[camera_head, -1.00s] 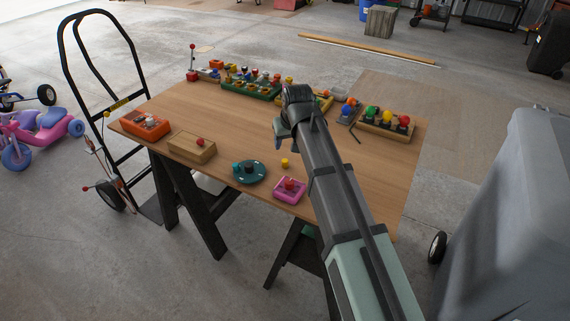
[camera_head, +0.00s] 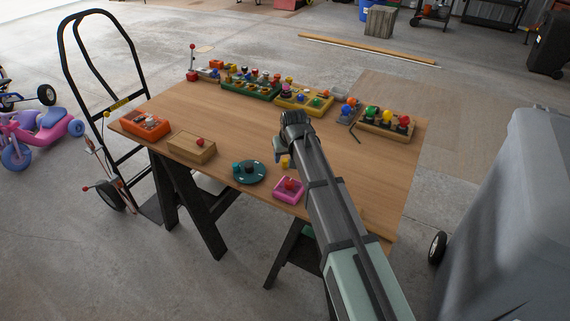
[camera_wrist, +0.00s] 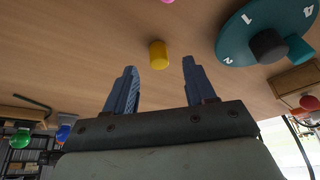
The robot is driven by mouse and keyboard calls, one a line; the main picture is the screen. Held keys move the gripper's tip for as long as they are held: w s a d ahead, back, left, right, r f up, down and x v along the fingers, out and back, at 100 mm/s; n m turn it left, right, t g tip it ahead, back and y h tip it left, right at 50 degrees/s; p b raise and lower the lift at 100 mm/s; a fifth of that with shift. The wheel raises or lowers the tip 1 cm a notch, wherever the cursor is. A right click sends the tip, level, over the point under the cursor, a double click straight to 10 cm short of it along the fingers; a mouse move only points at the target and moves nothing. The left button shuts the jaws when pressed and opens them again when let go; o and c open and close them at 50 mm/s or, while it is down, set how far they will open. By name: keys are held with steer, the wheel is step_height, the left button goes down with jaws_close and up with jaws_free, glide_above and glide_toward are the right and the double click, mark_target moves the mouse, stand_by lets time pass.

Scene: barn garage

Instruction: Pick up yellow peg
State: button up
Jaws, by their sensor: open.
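The yellow peg (camera_wrist: 158,55) is a small cylinder on the bare wooden table top. In the wrist view it lies ahead of my gripper (camera_wrist: 159,77), roughly midway between the two blue fingers and beyond their tips. The fingers are apart and nothing is between them. In the head view my gripper (camera_head: 279,158) is low over the table beside the peg (camera_head: 284,163), which it partly covers. I cannot tell the exact height of the fingertips above the table.
A teal numbered disc (camera_head: 249,172) and a pink box with a red knob (camera_head: 289,190) are near the peg. A wooden box (camera_head: 192,147) and an orange box (camera_head: 145,125) sit farther left. Several coloured peg boards line the back edge. The table's middle (camera_head: 220,120) is clear.

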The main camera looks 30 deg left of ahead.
mark_target(285, 163)
steer(key=shift+x, duration=1.35)
jaws_close()
